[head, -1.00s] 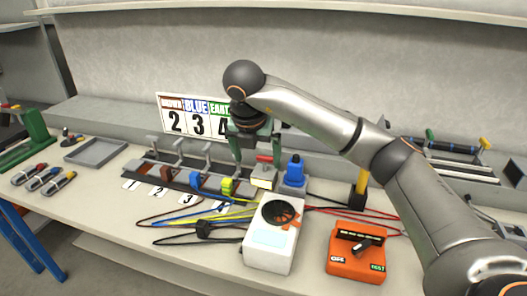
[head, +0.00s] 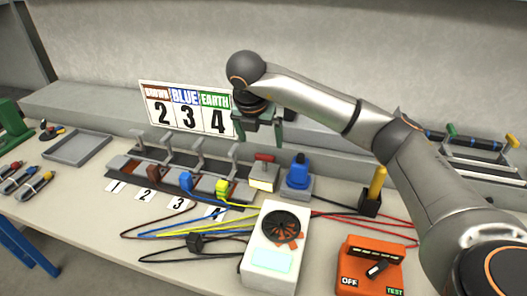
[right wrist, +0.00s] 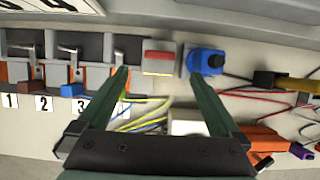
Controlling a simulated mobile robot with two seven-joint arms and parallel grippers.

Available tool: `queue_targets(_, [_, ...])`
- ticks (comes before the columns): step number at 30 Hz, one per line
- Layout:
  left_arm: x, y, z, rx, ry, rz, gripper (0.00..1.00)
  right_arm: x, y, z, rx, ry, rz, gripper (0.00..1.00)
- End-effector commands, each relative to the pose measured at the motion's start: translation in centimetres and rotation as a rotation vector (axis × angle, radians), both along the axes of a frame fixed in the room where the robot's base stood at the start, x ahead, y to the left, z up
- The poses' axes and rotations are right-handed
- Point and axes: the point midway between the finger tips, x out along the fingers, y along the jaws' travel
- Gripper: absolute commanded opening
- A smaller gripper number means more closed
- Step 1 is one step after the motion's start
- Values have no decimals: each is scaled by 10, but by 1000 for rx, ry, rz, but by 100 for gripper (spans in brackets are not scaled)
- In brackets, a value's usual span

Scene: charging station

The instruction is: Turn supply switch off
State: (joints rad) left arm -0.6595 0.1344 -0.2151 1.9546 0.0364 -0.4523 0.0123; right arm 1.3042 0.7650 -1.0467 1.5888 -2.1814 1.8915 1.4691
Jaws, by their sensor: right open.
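A switch with a red handle (head: 264,157) on a pale box (head: 262,182) stands at the right end of the terminal row, beside a blue plug-like part (head: 298,172). I take it for the supply switch. Its red handle also shows in the right wrist view (right wrist: 158,55), between the lines of my fingers. My right gripper (head: 262,138) is above and behind the red handle, open and empty, apart from it. Its two green fingers spread wide in the right wrist view (right wrist: 160,80). My left gripper is not in view.
Clamps with brown, blue and yellow leads (head: 222,188) stand left of the switch. A white meter (head: 270,262) and an orange tester (head: 368,268) marked OFF and TEST lie in front. A number sign (head: 187,108) stands behind. A yellow-handled tool (head: 377,182) stands to the right.

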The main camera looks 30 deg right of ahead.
Motion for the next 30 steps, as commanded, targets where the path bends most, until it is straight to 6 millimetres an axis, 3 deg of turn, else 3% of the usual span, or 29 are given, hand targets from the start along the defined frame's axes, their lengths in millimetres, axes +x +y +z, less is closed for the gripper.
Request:
queue_targets(6, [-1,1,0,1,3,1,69,11,-14,-43,0,4,-3,100])
queue_targets(12, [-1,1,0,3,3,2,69,17,-21,-66,0,2,-1,100])
queue_targets(24, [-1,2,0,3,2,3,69,20,-23,-73,-1,-1,0,100])
queue_targets(30, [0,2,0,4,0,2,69,20,-23,-73,-1,-1,0,79])
